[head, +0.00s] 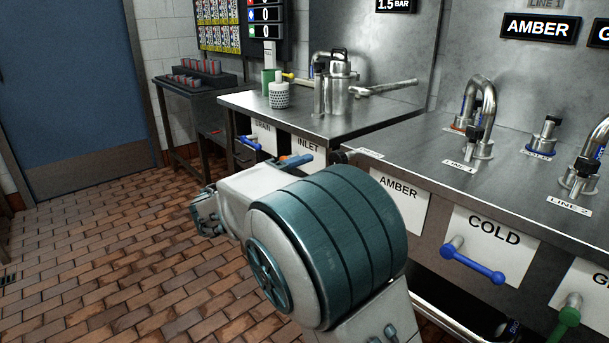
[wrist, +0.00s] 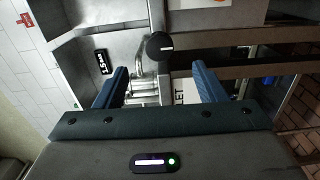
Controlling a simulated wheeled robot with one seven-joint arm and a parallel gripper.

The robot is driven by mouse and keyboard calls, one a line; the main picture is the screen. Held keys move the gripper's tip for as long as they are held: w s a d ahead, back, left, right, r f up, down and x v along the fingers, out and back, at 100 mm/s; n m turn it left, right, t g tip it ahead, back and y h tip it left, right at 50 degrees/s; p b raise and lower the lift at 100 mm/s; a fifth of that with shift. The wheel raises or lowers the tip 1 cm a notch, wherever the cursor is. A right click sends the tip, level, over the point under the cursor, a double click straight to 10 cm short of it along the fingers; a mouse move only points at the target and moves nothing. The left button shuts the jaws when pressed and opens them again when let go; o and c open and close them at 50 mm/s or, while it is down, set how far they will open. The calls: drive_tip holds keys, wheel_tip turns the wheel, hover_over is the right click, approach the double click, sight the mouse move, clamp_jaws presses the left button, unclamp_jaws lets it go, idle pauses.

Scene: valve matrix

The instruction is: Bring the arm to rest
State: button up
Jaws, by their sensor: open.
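My arm fills the lower middle of the head view, with a large teal-banded joint in front of the counter. My gripper (wrist: 160,72) shows in the wrist view as two blue fingers spread wide apart, with nothing held between them. A round black knob with a white mark (wrist: 159,47) appears in the gap beyond the fingertips; I cannot tell its distance. Part of the INLET label (wrist: 181,92) shows near the right finger. In the head view I cannot make out the fingers clearly.
A steel counter (head: 390,150) runs along the right, with taps and a blue COLD lever (head: 473,264) jutting from its front. A green lever (head: 567,318) juts out at lower right. The brick floor (head: 110,260) at left is clear up to a blue door (head: 70,80).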

drive_tip(key=s+d+r+m+g+y+p, duration=0.2)
drive_tip(key=s+d+r+g+y+p, duration=0.15)
drive_tip(key=s+d+p, duration=0.4)
drive_tip(key=s+d+r+m+g+y+p, duration=0.1)
drive_tip(key=s+d+r+g+y+p, duration=0.2)
drive_tip(key=s+d+p, duration=0.4)
drive_tip(key=s+a+r+m+y+p, duration=0.2)
drive_tip(key=s+r+y+p, duration=0.2)
drive_tip(key=s+p, duration=0.3)
drive_tip(key=s+a+r+m+g+y+p, duration=0.1)
drive_tip(key=s+a+r+m+y+p, duration=0.1)
drive_tip(key=s+r+y+p, duration=0.2)
drive_tip(key=s+r+p, duration=0.3)
drive_tip(key=p, duration=0.3)
drive_tip(key=shift+a+r+p, duration=0.15)
drive_tip(key=shift+a+p, duration=0.2)
